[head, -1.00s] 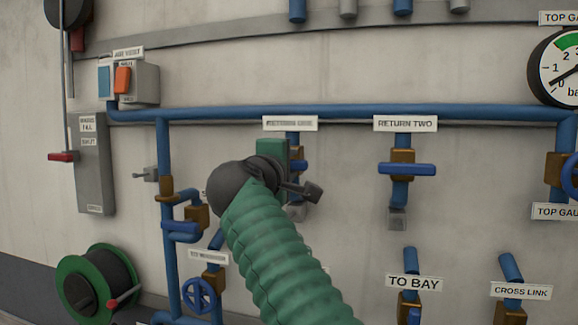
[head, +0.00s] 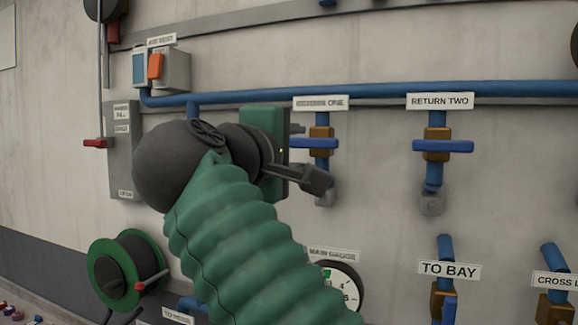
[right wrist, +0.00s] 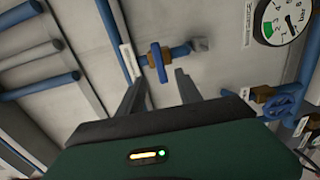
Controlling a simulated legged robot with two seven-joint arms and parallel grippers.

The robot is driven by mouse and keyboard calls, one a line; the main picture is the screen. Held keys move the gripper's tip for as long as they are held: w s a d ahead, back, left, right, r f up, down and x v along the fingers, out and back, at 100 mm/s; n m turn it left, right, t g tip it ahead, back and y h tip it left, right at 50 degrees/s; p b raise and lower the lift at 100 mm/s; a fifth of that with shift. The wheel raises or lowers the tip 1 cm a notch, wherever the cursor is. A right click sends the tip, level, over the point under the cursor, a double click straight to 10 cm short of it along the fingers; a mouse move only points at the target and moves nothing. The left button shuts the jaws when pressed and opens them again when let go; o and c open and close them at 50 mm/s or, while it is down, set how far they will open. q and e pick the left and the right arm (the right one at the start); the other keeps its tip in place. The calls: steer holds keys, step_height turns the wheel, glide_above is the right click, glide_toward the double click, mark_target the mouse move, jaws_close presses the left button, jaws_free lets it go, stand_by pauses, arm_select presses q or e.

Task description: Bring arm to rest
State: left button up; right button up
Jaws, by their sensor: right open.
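My right arm (head: 235,235), in a ribbed green sleeve with a dark round wrist, reaches up from the bottom in the head view. My right gripper (head: 310,155) is open in front of the pipe wall, near the blue-handled valve (head: 318,143) below a blurred label. It looks empty; contact with the valve cannot be told. In the right wrist view the two fingers of the gripper (right wrist: 160,80) stand apart, with a blue valve handle (right wrist: 160,62) beyond them. My left gripper is not in view.
The RETURN TWO valve (head: 442,146) is to the right, above the TO BAY valve (head: 443,300). A main gauge (head: 343,285) shows partly behind my arm. A green hose reel (head: 125,272), a grey box (head: 123,150) and a switch box (head: 165,68) are at the left.

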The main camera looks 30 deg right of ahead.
steer(key=shift+v, duration=0.95)
steer(key=shift+d, duration=0.1)
steer(key=w+a+f+n+y, duration=0.25)
steer(key=w+f, duration=0.35)
steer(key=f, duration=0.5)
steer(key=w+a+f+n+y, duration=0.1)
steer(key=w+f+y, duration=0.3)
steer(key=f, duration=0.7)
step_height(320, 180, down, 23)
steer(key=s+m+g+y+b, duration=0.1)
steer(key=m+g+y+b, duration=0.1)
steer(key=g+y, duration=0.15)
steer(key=s+f+m+g+y, duration=0.1)
steer(key=s+f+m, duration=0.3)
steer(key=s+f, duration=0.7)
steer(key=s+a+f+m+g+y, duration=0.1)
steer(key=s+f+m+g, duration=0.3)
steer(key=s+f, duration=0.6)
step_height(320, 180, down, 6)
steer(key=shift+s+a+r+m+g+y, duration=0.2)
steer(key=shift+s+m+g+y, duration=0.2)
steer(key=shift+m+y, duration=0.4)
